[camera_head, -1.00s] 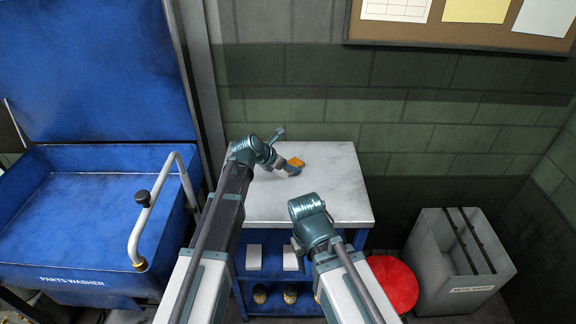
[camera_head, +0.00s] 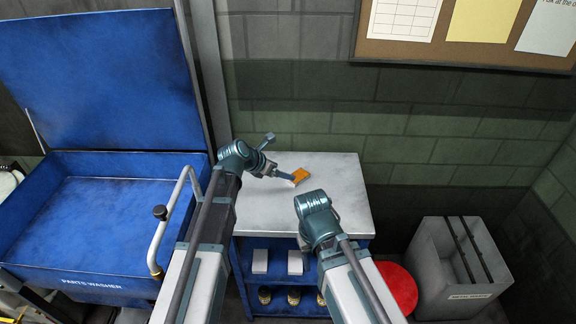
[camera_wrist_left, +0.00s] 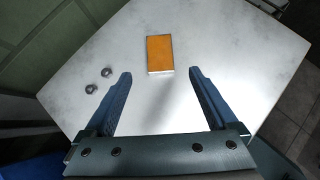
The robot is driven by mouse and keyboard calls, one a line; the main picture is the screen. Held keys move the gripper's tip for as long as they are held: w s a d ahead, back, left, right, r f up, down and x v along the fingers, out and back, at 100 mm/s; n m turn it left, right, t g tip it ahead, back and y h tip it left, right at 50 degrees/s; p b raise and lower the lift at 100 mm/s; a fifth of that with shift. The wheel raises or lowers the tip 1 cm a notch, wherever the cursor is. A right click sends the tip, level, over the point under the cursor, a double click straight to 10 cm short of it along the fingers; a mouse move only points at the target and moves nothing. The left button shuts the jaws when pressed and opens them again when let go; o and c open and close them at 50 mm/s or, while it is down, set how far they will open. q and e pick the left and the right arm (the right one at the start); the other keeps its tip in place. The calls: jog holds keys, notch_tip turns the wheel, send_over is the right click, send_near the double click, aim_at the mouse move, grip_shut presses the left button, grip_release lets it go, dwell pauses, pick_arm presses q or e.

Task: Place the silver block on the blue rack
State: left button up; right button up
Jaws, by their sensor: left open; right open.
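A small rectangular block with an orange top and silver-grey sides (camera_wrist_left: 160,54) lies on the grey table top (camera_head: 335,205); it also shows in the head view (camera_head: 301,174). My left gripper (camera_head: 287,178) is open and low over the table, with its fingers pointing at the block. In the left wrist view its blue fingertips (camera_wrist_left: 160,76) are apart, with the block just beyond them and centred between them. Nothing is held. Pale blocks (camera_head: 260,262) stand on the shelf of the blue rack (camera_head: 243,285) under the table top. My right gripper is hidden behind its wrist.
A blue parts washer (camera_head: 95,225) stands to the left. A red round stool (camera_head: 398,287) and a grey bin (camera_head: 460,270) are at the right. The table's right part is clear.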

pick_arm(q)
jog(key=p+v, duration=0.1)
jog(key=v, duration=0.1)
jog(key=shift+s+a+r, duration=0.15)
jog(key=shift+a+r, duration=0.05)
jog(key=shift+r, duration=0.05)
dwell(0.4)
